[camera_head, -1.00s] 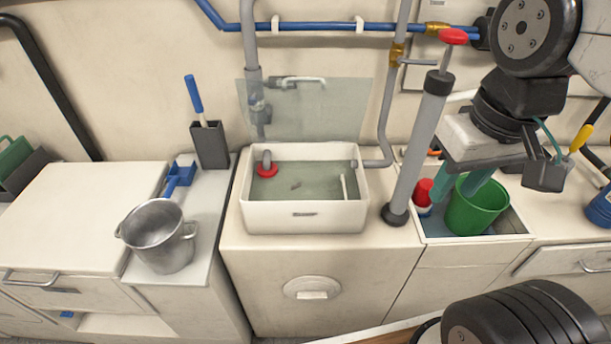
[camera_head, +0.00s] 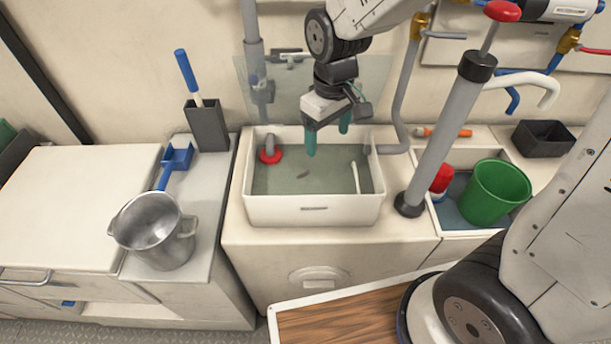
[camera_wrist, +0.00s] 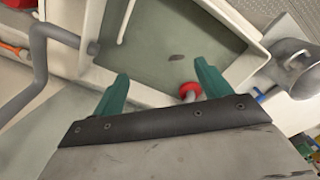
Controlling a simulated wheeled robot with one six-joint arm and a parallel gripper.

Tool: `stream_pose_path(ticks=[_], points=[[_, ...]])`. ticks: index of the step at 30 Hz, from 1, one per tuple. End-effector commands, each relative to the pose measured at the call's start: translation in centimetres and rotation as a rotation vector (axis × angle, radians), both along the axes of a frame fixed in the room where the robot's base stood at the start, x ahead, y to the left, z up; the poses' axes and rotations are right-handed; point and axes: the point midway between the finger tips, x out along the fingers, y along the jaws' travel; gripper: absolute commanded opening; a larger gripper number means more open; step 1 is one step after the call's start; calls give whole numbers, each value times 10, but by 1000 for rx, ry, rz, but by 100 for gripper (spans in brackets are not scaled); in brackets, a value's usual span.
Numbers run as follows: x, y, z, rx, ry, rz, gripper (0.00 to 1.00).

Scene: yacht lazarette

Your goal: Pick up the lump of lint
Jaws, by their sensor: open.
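The lump of lint (camera_head: 304,174) is a small grey-brown scrap in the greenish basin of the white sink (camera_head: 314,213), near its middle. In the wrist view the lint (camera_wrist: 176,57) lies beyond my fingertips, on the basin's grey-green surface. My gripper (camera_head: 327,140) has two teal fingers pointing down and is over the back part of the sink, open and empty. In the wrist view my gripper (camera_wrist: 165,84) has its fingers wide apart, with the lint apart from both. I cannot tell exactly how high the fingertips are above the basin.
A red-ended grey pipe (camera_head: 270,153) and a white rod (camera_head: 355,177) are inside the sink. A grey hand pump (camera_head: 445,130) stands at its right, near a green bucket (camera_head: 492,190). A metal pot (camera_head: 153,232) stands at the left. A pipe (camera_head: 398,100) rises behind.

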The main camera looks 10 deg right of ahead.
Motion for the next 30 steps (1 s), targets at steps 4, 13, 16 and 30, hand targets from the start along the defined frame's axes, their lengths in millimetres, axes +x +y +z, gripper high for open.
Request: stream_pose_path(ticks=[4,13,16,30], points=[[15,27,-39,-7,17,84,77],[22,41,-73,-8,23,131,77],[22,41,-84,-8,23,130,77],[23,41,-137,-7,21,128,77]])
